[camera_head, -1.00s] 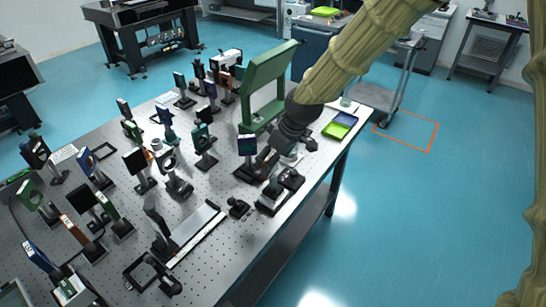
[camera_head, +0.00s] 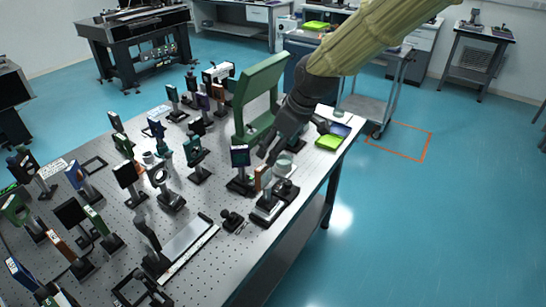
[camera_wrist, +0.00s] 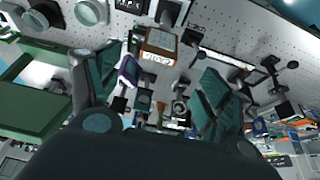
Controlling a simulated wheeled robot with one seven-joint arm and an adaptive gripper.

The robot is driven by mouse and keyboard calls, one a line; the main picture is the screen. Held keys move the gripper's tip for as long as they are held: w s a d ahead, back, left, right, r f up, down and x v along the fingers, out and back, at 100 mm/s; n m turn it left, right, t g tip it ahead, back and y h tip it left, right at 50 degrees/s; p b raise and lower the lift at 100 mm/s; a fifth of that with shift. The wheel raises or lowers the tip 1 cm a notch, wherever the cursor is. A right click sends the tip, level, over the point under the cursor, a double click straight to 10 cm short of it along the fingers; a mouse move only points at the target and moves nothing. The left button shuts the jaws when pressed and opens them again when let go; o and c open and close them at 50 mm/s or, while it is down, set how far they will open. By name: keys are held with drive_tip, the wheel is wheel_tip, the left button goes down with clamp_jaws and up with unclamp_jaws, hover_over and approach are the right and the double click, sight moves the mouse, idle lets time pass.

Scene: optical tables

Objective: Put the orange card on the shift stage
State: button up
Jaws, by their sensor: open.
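The orange card (camera_head: 262,177) stands upright near the table's right edge, partly hidden in the head view by what is around it. The wrist view shows its brown-orange face with lettering (camera_wrist: 160,42), ahead of and between my fingers. My gripper (camera_head: 272,152) is open just above and behind the card; its two dark green fingers (camera_wrist: 155,88) are spread and hold nothing. A low black stage-like device with knobs (camera_head: 270,207) sits just in front of the card. I cannot tell for sure whether it is the shift stage.
A dark-screened post mount (camera_head: 240,157) stands close left of the card. A tall green frame (camera_head: 240,100) stands behind it. A pale round cup-like part (camera_head: 284,163) and green tray (camera_head: 329,143) lie right. Several optic mounts crowd the table's left. A long flat rail (camera_head: 188,245) lies in front.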

drive_tip(key=shift+v, duration=1.05)
drive_tip(key=s+d+f+m+g, duration=0.1)
drive_tip(key=s+d+f+m, duration=0.2)
drive_tip(key=f, duration=0.8)
drive_tip(key=s+d+f+m+h, duration=0.1)
drive_tip(key=s+d+f, duration=0.1)
drive_tip(key=s+f, duration=0.65)
drive_tip(key=s+d+f+m+g, duration=0.1)
drive_tip(key=d+f+m, duration=0.2)
drive_tip(key=f, duration=1.1)
drive_tip(key=s+d+f+m+h, duration=0.1)
drive_tip(key=s+d+f, duration=0.2)
drive_tip(key=s+f, duration=0.2)
drive_tip(key=s+d+f+m+h, duration=0.1)
drive_tip(key=s+d+f, duration=0.3)
drive_tip(key=s, duration=0.7)
drive_tip(key=s+d+f+m, duration=0.2)
drive_tip(key=s+f, duration=0.3)
drive_tip(key=s, duration=0.3)
drive_tip(key=shift+d+f+g+h, duration=0.4)
drive_tip(key=shift+d, duration=0.5)
drive_tip(key=shift+w, duration=0.1)
